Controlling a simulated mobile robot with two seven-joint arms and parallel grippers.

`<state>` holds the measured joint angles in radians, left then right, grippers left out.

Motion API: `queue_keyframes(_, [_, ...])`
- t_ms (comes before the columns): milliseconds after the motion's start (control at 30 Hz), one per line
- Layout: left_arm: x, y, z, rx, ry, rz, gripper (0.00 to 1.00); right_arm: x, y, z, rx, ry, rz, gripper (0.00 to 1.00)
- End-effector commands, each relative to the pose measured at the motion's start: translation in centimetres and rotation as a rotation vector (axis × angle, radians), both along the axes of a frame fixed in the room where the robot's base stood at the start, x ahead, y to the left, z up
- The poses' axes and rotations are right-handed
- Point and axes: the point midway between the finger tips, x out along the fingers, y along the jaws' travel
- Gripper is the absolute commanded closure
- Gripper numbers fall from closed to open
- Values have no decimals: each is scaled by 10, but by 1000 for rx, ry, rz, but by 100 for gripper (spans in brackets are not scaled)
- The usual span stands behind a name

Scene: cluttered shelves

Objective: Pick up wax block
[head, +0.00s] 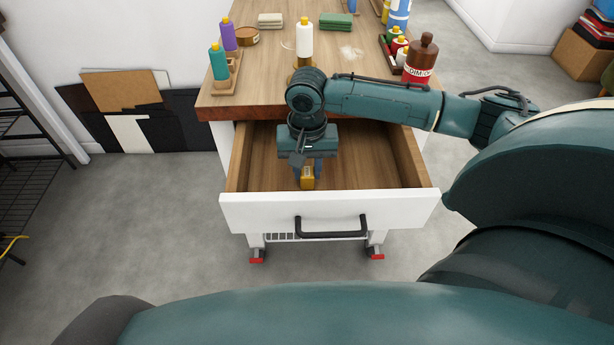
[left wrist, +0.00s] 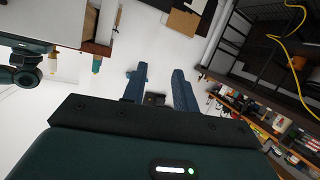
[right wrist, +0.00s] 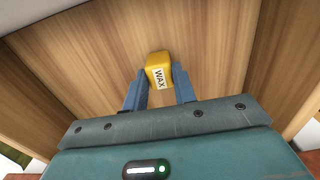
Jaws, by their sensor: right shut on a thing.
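The yellow wax block (head: 307,177) is inside the open drawer (head: 262,212), close to its front panel. In the right wrist view the wax block (right wrist: 159,72) shows a white label reading WAX, with the wooden drawer bottom behind it. My right gripper (head: 307,167) points down into the drawer, its blue fingers on either side of the block. The right gripper (right wrist: 160,85) is shut on it. I cannot tell whether the block touches the drawer bottom. My left gripper (left wrist: 160,85) is open and empty, over the floor, and is not seen in the head view.
The wooden tabletop (head: 270,83) above the drawer holds several bottles, including a brown one (head: 421,60) at the right and a white one (head: 304,42). Drawer walls and the tabletop's front edge surround my right gripper. Open floor (head: 170,215) lies to the left.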

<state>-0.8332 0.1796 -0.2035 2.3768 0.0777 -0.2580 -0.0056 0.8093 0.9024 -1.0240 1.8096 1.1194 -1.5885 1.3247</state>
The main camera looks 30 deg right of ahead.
Motion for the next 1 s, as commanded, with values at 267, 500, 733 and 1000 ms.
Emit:
queue_keyframes(267, [0,0,-1,0,1,0,71,0,0,0,-1,-1,0,96])
queue_keyframes(500, [0,-1,3,-2,8,-1,71,1,0,18,0,-4,-1,96])
queue_keyframes(733, [3,-5,0,-4,50,-12,71,1,0,66,1,-4,0,96])
queue_keyframes(1000, [7,-9,-5,-10,79,-16,71,1,0,98,2,-1,-1,96])
